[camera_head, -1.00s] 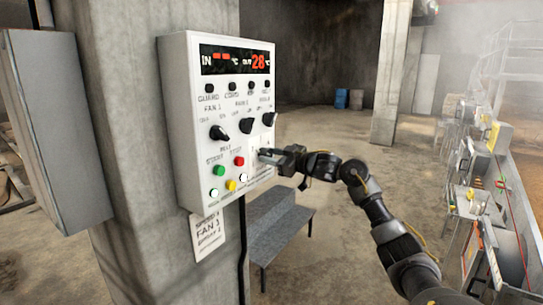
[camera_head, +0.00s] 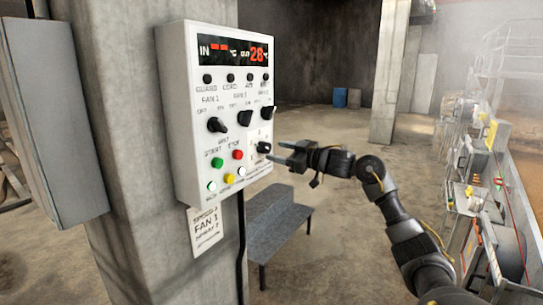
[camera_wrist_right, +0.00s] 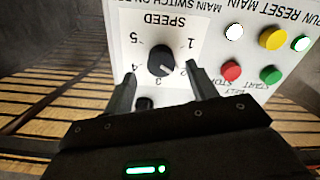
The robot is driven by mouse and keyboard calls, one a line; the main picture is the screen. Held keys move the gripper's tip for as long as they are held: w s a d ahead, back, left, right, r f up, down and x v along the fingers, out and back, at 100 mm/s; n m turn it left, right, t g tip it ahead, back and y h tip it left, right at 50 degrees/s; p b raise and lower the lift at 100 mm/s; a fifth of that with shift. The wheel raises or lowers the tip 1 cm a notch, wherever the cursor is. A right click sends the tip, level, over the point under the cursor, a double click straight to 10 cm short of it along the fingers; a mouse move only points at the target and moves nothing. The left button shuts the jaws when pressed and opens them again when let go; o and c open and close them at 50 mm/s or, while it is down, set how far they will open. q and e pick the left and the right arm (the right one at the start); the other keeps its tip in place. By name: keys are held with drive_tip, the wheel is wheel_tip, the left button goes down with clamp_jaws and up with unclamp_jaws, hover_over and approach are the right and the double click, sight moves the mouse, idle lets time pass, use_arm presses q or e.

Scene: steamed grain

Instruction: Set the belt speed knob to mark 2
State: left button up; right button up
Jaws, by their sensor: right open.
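The belt speed knob (camera_wrist_right: 161,60) is a black round knob on a white SPEED plate marked 1 to 5, upside down in the right wrist view. Its pale pointer line seems to aim between marks 2 and 3. In the head view the knob (camera_head: 264,147) sits at the lower right of the white control box (camera_head: 180,120). My right gripper (camera_head: 284,153) is open, just right of the knob and apart from it. In the right wrist view its two fingers (camera_wrist_right: 162,92) lie either side below the knob, not gripping it. My left gripper is not in view.
Green (camera_head: 217,162) and red (camera_head: 238,154) buttons lie left of the knob, with white and yellow ones below. Black fan knobs (camera_head: 245,118) sit above. The box hangs on a concrete pillar (camera_head: 130,150).

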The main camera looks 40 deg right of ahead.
drive_tip(key=b+v, duration=0.2)
drive_tip(key=v, duration=0.4)
drive_tip(key=shift+s+b, duration=0.4)
drive_tip(key=shift+d, duration=0.1)
